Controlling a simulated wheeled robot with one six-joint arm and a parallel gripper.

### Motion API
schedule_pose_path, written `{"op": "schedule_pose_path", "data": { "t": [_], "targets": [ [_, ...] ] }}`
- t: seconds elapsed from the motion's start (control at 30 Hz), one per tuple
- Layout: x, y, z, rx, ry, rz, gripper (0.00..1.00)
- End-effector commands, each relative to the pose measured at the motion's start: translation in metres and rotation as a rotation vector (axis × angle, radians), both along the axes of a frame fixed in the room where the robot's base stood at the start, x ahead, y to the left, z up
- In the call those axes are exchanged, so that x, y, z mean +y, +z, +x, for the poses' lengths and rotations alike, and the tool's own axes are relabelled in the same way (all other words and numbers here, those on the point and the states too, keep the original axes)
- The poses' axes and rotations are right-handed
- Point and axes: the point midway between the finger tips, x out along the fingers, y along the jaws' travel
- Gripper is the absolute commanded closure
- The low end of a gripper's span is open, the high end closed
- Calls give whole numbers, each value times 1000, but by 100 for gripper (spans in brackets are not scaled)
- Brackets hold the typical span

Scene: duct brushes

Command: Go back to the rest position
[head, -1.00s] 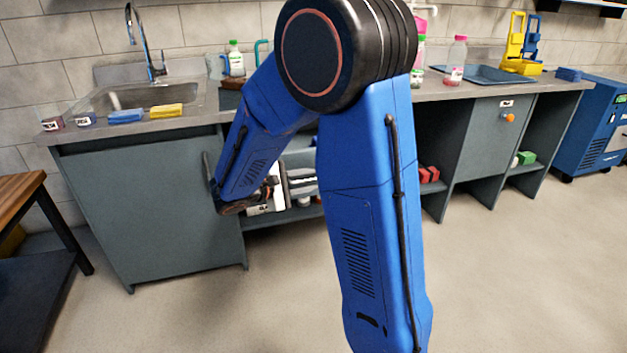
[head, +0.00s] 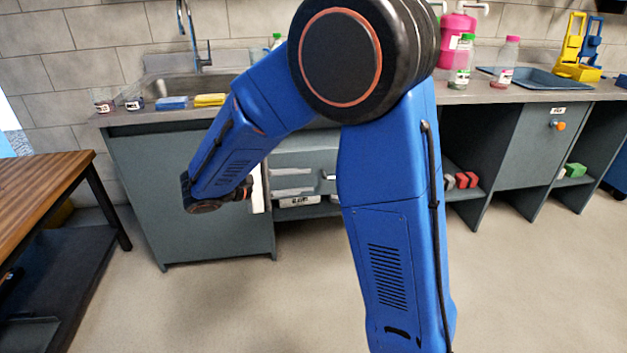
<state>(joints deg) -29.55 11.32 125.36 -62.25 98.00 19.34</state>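My blue arm with its large black elbow joint fills the middle of the head view. The forearm slopes down to the left, and its wrist end is in front of the grey sink cabinet. My gripper (head: 250,192) is small and mostly hidden behind the wrist. I cannot tell whether it is open or shut, or whether it holds anything. A white upright thing shows right beside it, and I cannot tell whether the two touch.
A grey counter with a sink (head: 180,86) runs along the wall. It carries a blue sponge (head: 171,103), a yellow sponge (head: 210,100), bottles (head: 505,62) and a blue tray (head: 540,80). A wooden table (head: 40,190) stands close on the left. The floor ahead is clear.

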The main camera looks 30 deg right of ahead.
Motion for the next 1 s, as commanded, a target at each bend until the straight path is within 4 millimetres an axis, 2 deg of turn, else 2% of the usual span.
{"op": "schedule_pose_path", "data": {
  "t": [0.2,0.7,0.87,1.0],
  "targets": [
    [10,2,0,-1,1,1,72],
    [8,3,-2,-1,-4,7,72],
    [-9,4,-20,-2,-41,82,72],
    [-31,2,-50,-6,-97,210,72]
  ]
}}
